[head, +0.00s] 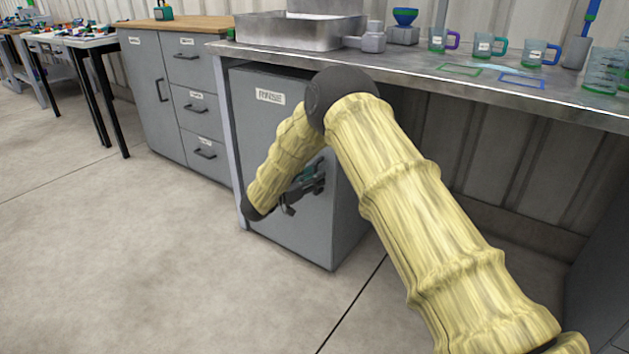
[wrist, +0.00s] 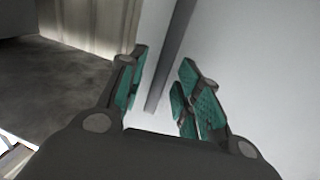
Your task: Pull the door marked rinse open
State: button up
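The grey door (head: 290,225) with a white label reading rinse (head: 270,96) is on the cabinet under the metal bench, and it looks flush with the cabinet. My gripper (head: 306,184) is in front of its right part, partly hidden by my arm. In the wrist view my gripper (wrist: 163,62) is open, with teal pads on both sides. A dark grey bar, which looks like the door handle (wrist: 171,65), stands off the pale panel and runs between the fingers. I see a gap on both sides of it. The handle is not clear in the head view.
The bench top (head: 420,72) overhangs the cabinet and holds a metal tray (head: 290,32) and several cups. A drawer cabinet (head: 180,95) stands to the left. The floor (head: 130,260) in front is clear.

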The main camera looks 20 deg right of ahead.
jog(key=shift+w+d, duration=0.15)
jog(key=shift+d, duration=0.15)
jog(key=shift+c, duration=0.2)
grip_shut()
jog(key=shift+a, duration=0.1)
